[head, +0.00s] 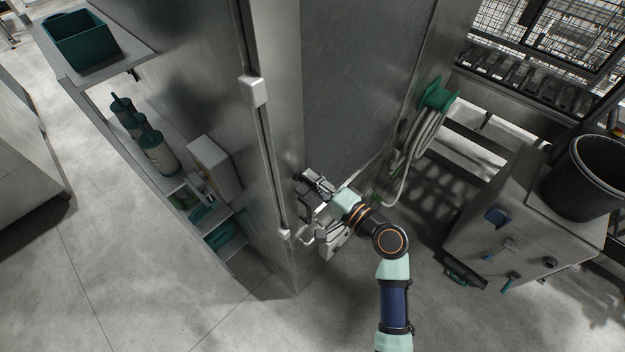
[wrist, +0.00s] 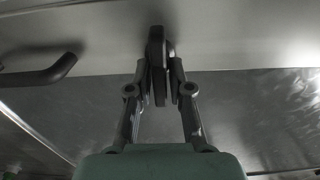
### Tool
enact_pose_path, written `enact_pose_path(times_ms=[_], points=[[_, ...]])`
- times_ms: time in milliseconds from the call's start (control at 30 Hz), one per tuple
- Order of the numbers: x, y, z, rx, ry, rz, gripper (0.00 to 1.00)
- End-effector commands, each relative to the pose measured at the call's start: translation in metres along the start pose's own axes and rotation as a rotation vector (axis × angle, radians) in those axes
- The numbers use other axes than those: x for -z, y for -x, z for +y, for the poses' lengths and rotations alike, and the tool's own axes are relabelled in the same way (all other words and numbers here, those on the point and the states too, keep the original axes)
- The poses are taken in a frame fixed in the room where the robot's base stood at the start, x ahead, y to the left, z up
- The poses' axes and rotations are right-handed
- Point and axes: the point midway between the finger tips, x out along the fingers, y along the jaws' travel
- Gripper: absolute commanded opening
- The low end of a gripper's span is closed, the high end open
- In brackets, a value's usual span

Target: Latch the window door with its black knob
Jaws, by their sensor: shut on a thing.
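My gripper (head: 315,190) is at the tall metal housing, low on the face near its vertical corner. In the wrist view my gripper (wrist: 162,82) has its two fingers closed on the black knob (wrist: 155,38), which stands upright between the fingertips. The knob is partly hidden by the fingers, and in the head view I cannot make it out from the dark gripper parts. The window door cannot be told surely from the metal panels around it; a pale metal strip (wrist: 230,35) lies behind the knob, with a darker grey panel (wrist: 270,105) below it.
A black bar handle (wrist: 40,75) sticks out to the left of my fingers. A green reel with a pale hose (head: 438,97) hangs right of the arm. A cabinet (head: 510,225) bearing a black bucket (head: 598,175) stands further right. Shelves with bottles (head: 158,152) are at the left.

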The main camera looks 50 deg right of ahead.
Motion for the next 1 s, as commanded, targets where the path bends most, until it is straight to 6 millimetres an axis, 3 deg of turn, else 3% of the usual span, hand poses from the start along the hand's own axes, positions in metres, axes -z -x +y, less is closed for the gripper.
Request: enact_pose_path(times_ms=[33, 133, 500, 900, 1000], points=[[0.0, 0.0, 0.0, 0.0, 0.0, 0.0, 0.21], [0.0, 0.0, 0.0, 0.0, 0.0, 0.0, 0.38], [0.0, 0.007, 0.001, -0.001, 0.0, 0.001, 0.38], [0.001, 0.097, 0.0, 0.0, -0.001, 0.005, 0.38], [0.001, 0.111, 0.0, 0.0, -0.001, 0.003, 0.38]])
